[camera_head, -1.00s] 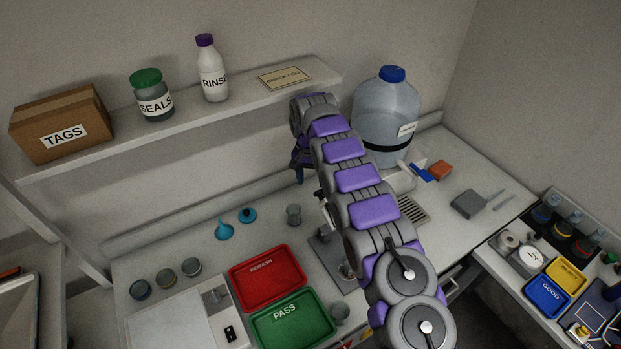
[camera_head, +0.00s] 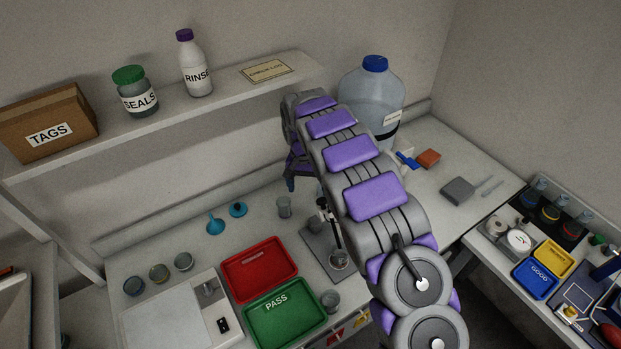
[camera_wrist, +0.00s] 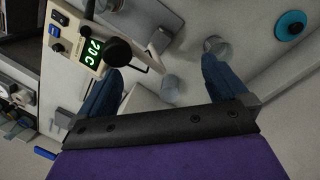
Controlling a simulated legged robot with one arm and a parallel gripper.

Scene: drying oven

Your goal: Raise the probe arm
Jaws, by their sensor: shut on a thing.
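In the head view a small stand carries a black clamp and a thin probe arm (camera_head: 335,233). The rod slants down towards a small glass beaker (camera_head: 339,259) on a grey base plate (camera_head: 318,243). My purple and grey arm hides the upper right of the stand. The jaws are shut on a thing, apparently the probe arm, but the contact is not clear. A round black knob (camera_wrist: 118,52) lies by the left fingertip.
A white meter (camera_wrist: 85,35) with a green display sits beside the left finger. A red tray (camera_head: 259,270) and a green tray (camera_head: 286,318) lie left of the stand. A large water jug (camera_head: 372,97) stands behind my arm. A shelf (camera_head: 150,125) runs above the bench.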

